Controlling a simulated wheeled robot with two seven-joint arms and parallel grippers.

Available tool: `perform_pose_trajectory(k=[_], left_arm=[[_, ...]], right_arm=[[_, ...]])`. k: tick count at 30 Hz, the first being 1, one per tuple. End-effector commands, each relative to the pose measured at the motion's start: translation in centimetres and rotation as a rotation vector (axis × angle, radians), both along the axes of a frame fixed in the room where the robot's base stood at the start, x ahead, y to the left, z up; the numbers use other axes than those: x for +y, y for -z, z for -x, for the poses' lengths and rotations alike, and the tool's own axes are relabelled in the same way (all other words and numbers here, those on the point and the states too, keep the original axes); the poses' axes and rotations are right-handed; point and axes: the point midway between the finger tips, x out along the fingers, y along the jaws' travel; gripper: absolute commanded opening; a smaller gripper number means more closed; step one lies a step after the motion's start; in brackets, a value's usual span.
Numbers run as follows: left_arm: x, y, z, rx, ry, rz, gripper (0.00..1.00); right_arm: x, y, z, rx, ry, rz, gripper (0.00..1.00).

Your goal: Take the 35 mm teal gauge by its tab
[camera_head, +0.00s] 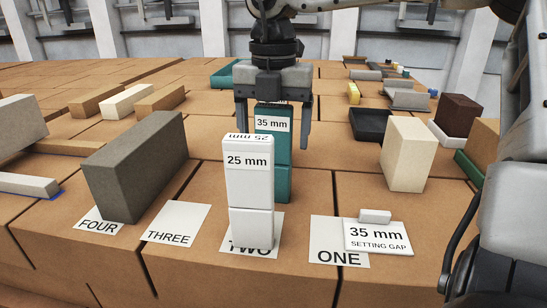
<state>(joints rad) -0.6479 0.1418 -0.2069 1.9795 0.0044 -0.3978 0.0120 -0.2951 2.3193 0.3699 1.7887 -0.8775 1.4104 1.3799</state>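The teal gauge (283,184) marked 35 mm stands upright behind the white 25 mm gauge (250,190), which hides part of its front. Its label and upper front show, but its tab cannot be made out beneath the gripper. My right gripper (273,140) points down over the teal gauge. Its fingers are spread wide, one to each side of the gauge's top, with visible gaps. The left fingertip is partly behind the white gauge. My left gripper is not in view.
Cards FOUR (98,228), THREE (178,222), TWO (278,238) and ONE (325,257) lie along the front. A 35 mm setting gap sign (378,238) is by ONE. A dark grey brick (135,165) stands left, a cream brick (405,155) right.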

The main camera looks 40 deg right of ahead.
Motion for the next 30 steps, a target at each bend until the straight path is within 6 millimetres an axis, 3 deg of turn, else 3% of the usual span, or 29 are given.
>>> perform_pose_trajectory(k=[4, 5, 12, 21, 30], left_arm=[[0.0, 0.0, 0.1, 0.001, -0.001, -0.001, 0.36], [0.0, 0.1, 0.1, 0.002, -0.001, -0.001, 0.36], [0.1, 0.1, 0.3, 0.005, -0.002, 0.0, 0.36], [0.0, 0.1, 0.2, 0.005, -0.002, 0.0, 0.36], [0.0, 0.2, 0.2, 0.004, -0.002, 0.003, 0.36]], right_arm=[[0.0, 0.0, 0.0, 0.0, 0.0, 0.0, 0.8], [0.0, 0.0, 0.0, 0.0, 0.0, 0.0, 0.74], [0.0, 0.0, 0.0, 0.0, 0.0, 0.0, 0.1], [0.0, -0.7, 0.0, -0.002, 0.0, 0.001, 0.1], [0.0, -6.3, -0.1, -0.004, 0.002, 0.002, 0.1]])
